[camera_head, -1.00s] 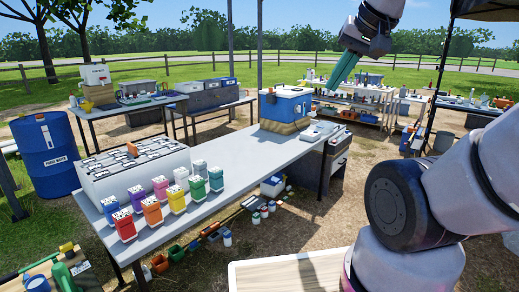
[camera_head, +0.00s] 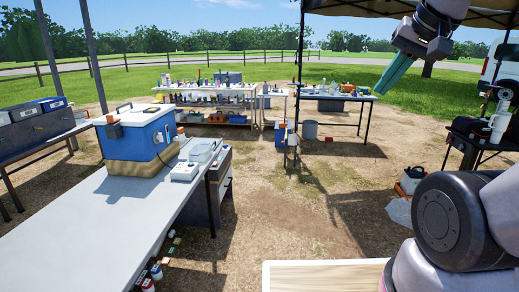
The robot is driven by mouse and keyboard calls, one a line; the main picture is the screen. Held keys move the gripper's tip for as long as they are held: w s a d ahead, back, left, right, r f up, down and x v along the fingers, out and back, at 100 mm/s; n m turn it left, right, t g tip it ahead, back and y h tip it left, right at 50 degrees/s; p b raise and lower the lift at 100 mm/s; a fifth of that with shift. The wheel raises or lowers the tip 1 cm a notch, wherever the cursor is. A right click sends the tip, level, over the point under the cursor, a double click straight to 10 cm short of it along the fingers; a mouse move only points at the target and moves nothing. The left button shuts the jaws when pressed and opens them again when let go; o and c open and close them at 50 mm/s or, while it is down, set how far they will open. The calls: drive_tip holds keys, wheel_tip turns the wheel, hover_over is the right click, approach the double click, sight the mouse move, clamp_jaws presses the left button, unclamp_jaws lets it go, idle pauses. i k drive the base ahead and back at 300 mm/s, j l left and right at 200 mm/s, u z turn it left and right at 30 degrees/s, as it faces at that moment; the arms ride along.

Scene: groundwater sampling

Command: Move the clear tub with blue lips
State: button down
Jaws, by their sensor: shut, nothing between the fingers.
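My gripper (camera_head: 384,88) is at the upper right, with its green fingers shut and empty, pointing down and left. It is high in the air, well apart from the tables. A small pale, clear-looking tub (camera_head: 206,147) sits at the far end of the long grey table (camera_head: 85,225), right of a blue and white cooler box. It is too small to tell whether it has blue lips. I cannot pick out any other tub with blue lips for sure.
The blue and white cooler (camera_head: 138,135) and a small white device (camera_head: 185,172) stand near the tub. Shelves with bottles (camera_head: 205,98) and another table (camera_head: 338,97) are farther back. Bare ground (camera_head: 290,205) lies open right of the long table.

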sight(200, 152)
drive_tip(key=i+z, duration=0.15)
drive_tip(key=i, duration=1.35)
drive_tip(key=i+u, duration=0.35)
drive_tip(key=i+l+u, duration=0.3)
drive_tip(key=i, duration=0.2)
drive_tip(key=i+u, duration=0.45)
drive_tip(key=u, duration=0.3)
drive_tip(key=i+l+u, duration=0.15)
drive_tip(key=u, duration=0.2)
drive_tip(key=i, duration=0.1)
